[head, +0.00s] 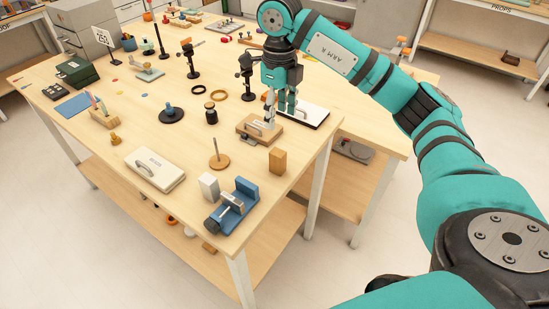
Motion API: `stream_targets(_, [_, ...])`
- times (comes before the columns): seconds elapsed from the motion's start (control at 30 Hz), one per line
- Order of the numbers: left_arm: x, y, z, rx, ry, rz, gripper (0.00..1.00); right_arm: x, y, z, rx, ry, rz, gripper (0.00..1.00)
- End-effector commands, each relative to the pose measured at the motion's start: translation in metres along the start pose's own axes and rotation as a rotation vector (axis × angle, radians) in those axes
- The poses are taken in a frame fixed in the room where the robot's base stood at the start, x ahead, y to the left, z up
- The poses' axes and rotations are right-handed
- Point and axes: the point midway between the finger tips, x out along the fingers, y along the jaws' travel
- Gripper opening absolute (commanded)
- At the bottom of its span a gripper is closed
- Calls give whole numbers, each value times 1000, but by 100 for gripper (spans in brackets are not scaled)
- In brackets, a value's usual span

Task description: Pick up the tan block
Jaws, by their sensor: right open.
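The tan block (277,160) is a small upright box near the right edge of the wooden table, in the head view. Nothing touches it. My right gripper (281,112) points down above the table, farther back than the block. Its fingers are apart and I see nothing held between them. They overlap in view with a small wooden board with a metal fitting (251,128); I cannot tell if they touch it. My left gripper is not in view.
A white block (209,186) and a blue vise (233,206) stand left of and nearer than the tan block. A wooden disc with a peg (219,161) is to its left. A white-topped board (304,114) lies behind the gripper. Bare tabletop surrounds the tan block.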

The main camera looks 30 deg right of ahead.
Motion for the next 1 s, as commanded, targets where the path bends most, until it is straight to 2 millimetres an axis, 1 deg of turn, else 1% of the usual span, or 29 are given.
stream_targets(0.03, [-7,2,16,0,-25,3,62,10,0,-2,0,7,2,56])
stream_targets(0.1, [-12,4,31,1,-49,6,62,26,0,-1,-1,7,1,56])
stream_targets(0.17, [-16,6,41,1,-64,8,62,39,0,-2,-2,7,2,56])
stream_targets(0.23, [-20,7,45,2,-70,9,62,53,0,-1,-1,6,2,56])
stream_targets(0.33, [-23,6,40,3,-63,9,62,71,0,-1,-1,4,1,56])
stream_targets(0.4, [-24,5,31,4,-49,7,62,79,0,0,-1,3,2,56])
stream_targets(0.53, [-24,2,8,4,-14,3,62,88,0,0,-2,1,0,56])
stream_targets(0.63, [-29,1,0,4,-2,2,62,94,0,1,-2,2,2,56])
stream_targets(0.8, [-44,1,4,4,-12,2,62,119,-3,2,-1,5,2,56])
stream_targets(0.9, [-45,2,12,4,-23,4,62,133,-3,2,-2,3,2,56])
stream_targets(1.0, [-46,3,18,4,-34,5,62,140,-3,3,-2,1,1,56])
